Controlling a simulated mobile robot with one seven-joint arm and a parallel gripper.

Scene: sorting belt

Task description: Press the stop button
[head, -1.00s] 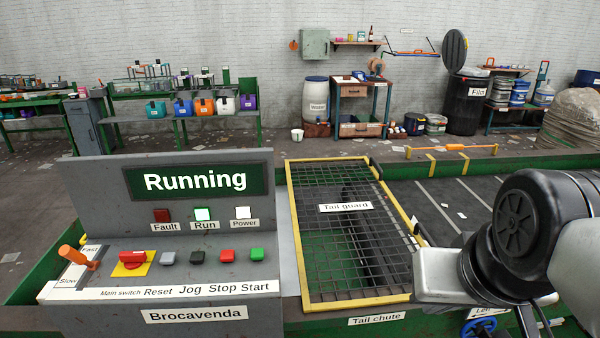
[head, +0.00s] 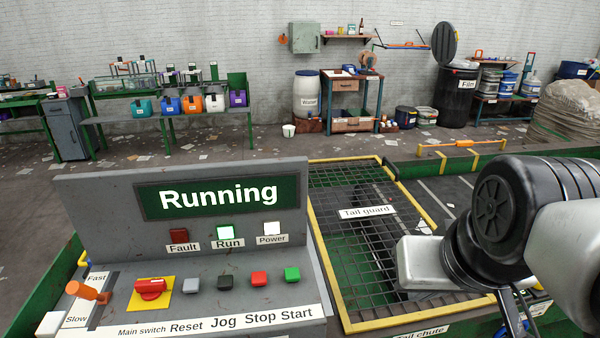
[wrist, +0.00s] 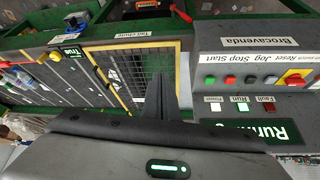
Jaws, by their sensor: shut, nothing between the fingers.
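The red stop button (head: 259,278) sits on the console's sloped top, between the black jog button (head: 225,282) and the green start button (head: 292,274). It also shows in the wrist view (wrist: 231,79), where the console is upside down. The display (head: 218,193) reads "Running" and the run lamp (head: 229,233) is lit. My gripper (wrist: 159,82) shows shut and empty in the wrist view, seen over the tail guard, to the left of the console's buttons and apart from them. The fingertips do not show in the head view.
The yellow-edged tail guard (head: 368,212) lies right of the console, below my arm. The red main switch (head: 151,289) and the orange speed lever (head: 87,292) stand at the console's left. The space above the buttons is clear.

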